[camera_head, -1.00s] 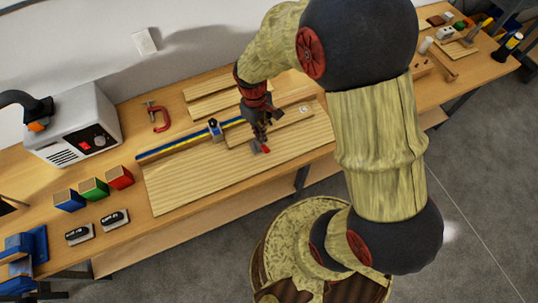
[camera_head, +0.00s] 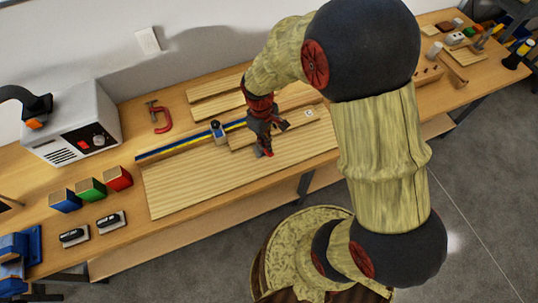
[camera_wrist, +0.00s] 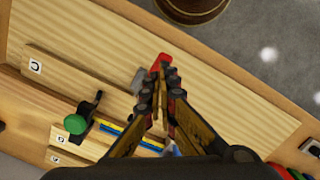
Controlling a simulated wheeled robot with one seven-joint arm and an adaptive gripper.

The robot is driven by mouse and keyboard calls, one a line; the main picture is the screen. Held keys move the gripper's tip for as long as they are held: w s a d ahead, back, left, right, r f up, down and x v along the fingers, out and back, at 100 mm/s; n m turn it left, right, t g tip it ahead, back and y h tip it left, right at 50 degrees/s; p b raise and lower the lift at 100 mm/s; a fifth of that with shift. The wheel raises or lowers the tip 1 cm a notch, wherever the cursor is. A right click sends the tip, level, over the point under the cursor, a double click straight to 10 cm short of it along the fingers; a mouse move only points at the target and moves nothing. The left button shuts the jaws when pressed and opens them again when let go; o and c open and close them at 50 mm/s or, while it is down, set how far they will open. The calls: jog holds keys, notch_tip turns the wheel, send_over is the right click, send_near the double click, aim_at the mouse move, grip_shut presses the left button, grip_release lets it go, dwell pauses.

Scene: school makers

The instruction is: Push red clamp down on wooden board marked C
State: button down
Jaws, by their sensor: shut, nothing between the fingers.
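The board marked C (camera_wrist: 70,76) lies on a larger wooden panel (camera_head: 190,190). Its label (camera_wrist: 35,66) faces up. The red clamp's handle tip (camera_wrist: 162,58) shows just beyond my fingertips, with a grey metal part beside it. In the head view, the red tip (camera_head: 265,153) is low at my gripper, partly hidden. My gripper (camera_wrist: 160,76) is shut and empty, its tips at or very near the red handle. Contact is unclear. The clamp's base is hidden behind my fingers.
A green-handled clamp (camera_wrist: 75,124) stands on the other side of the board. A blue clamp (camera_head: 217,131) sits by the blue-and-yellow strip (camera_head: 180,147). A separate red C-shaped clamp (camera_head: 159,118) lies farther back. The panel's front left is clear.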

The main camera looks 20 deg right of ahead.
aim_at(267, 153)
jog(key=shift+d+f+b, duration=0.1)
jog(key=shift+f+b, duration=0.5)
jog(key=shift+f, duration=0.55)
jog(key=shift+s+f, duration=0.1)
jog(key=shift+f+b, duration=1.25)
jog(key=shift+f, duration=0.9)
jog(key=w, duration=0.1)
jog(key=w+a+r+p, duration=0.1)
jog(key=shift+w+a, duration=0.25)
jog(key=shift+w, duration=0.05)
notch_tip(267, 153, up, 12)
jog(key=w, duration=0.1)
jog(key=shift+a, duration=0.35)
